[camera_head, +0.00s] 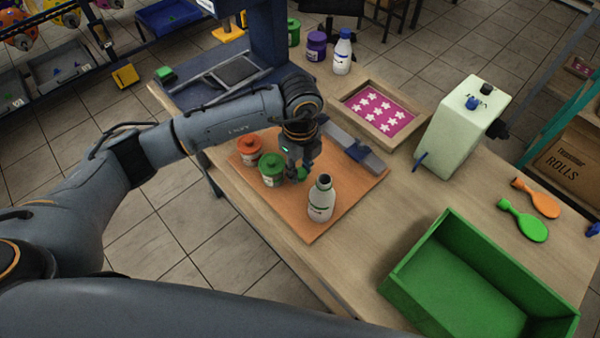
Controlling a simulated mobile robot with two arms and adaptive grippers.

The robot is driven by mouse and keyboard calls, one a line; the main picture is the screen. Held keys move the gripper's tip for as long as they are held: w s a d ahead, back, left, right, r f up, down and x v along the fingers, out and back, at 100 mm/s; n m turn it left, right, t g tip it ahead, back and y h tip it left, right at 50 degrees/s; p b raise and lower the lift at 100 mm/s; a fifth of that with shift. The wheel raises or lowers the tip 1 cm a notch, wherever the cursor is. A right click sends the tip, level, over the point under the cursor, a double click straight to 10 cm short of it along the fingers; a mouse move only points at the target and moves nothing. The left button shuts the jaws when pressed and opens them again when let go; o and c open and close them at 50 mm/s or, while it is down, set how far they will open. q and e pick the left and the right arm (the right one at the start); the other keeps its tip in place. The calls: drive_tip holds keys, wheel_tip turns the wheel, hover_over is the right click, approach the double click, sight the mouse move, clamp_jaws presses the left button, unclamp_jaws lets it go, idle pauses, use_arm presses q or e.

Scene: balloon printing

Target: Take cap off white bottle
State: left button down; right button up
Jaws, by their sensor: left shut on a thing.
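The white bottle (321,202) stands upright on the orange-brown mat. It has a green-marked label, and its dark mouth is uncovered. My left gripper (302,172) is just behind and left of the bottle's top, pointing down. It is shut on a small green cap (302,174), which is partly hidden by the fingers. The cap is apart from the bottle. My right gripper is not in view.
A green-lidded jar (271,170) and an orange-lidded jar (249,151) stand close left of the gripper. A grey and blue tool (350,148) lies behind it. A green crate (415,265) is at front right. The mat's (350,190) right part is clear.

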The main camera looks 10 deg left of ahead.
sight(300, 171)
use_arm(q)
wheel_tip(300, 171, down, 3)
drive_tip(key=shift+w+f+p, duration=0.1)
drive_tip(key=shift+w+p, duration=0.05)
drive_tip(key=shift+p, duration=0.4)
drive_tip(key=shift+f, duration=0.1)
drive_tip(key=shift+f, duration=0.1)
drive_tip(key=c, duration=1)
unclamp_jaws()
drive_tip(key=shift+r, duration=0.25)
wheel_tip(300, 171, up, 12)
drive_tip(key=shift+f+b, duration=0.1)
drive_tip(key=shift+b, duration=0.95)
